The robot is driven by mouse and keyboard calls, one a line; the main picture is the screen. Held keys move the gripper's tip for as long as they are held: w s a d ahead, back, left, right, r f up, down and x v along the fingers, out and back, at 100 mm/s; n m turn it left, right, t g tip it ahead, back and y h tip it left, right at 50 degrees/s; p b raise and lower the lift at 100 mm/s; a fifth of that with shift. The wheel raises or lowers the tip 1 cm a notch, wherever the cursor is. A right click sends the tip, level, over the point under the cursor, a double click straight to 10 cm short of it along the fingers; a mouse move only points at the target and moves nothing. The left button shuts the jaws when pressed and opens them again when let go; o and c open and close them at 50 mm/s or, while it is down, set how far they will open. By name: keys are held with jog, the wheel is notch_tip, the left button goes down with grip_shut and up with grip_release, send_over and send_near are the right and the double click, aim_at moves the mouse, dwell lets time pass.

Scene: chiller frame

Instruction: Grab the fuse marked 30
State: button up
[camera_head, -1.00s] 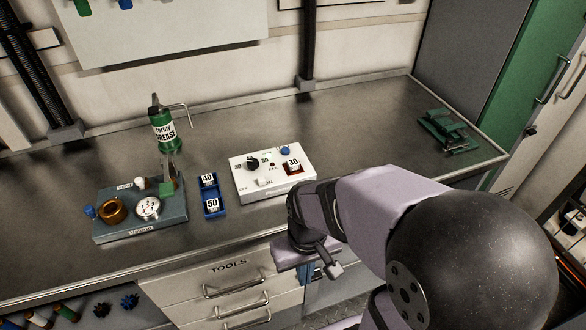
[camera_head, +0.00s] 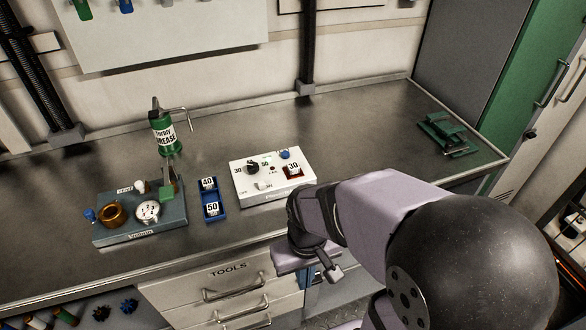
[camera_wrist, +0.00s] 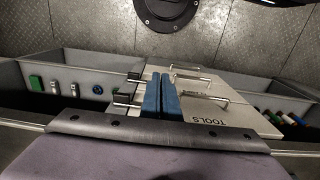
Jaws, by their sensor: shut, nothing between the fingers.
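The fuse marked 30 (camera_head: 293,166) is a white-labelled block seated in a dark reddish slot at the right of the white control box (camera_head: 250,190) on the bench. Fuses marked 40 (camera_head: 208,182) and 50 (camera_head: 212,208) sit in a small blue tray (camera_head: 222,198) left of the box. My gripper (camera_wrist: 162,95) shows in the wrist view with its two blue fingers together and nothing between them. It points down over the drawer front and floor, away from the fuse. In the head view my wrist is at the bench's front edge, right of and nearer than the box; the fingertips are mostly hidden.
The white box carries a black dial (camera_head: 253,168), a white switch and a blue knob (camera_head: 285,154). A grey-blue device (camera_head: 140,236) with gauge stands left, a green grease can (camera_head: 164,135) behind. Drawers marked TOOLS (camera_head: 228,269) are below. The bench's back right is clear before a green fixture (camera_head: 447,135).

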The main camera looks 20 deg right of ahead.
jog(key=o, duration=1.1)
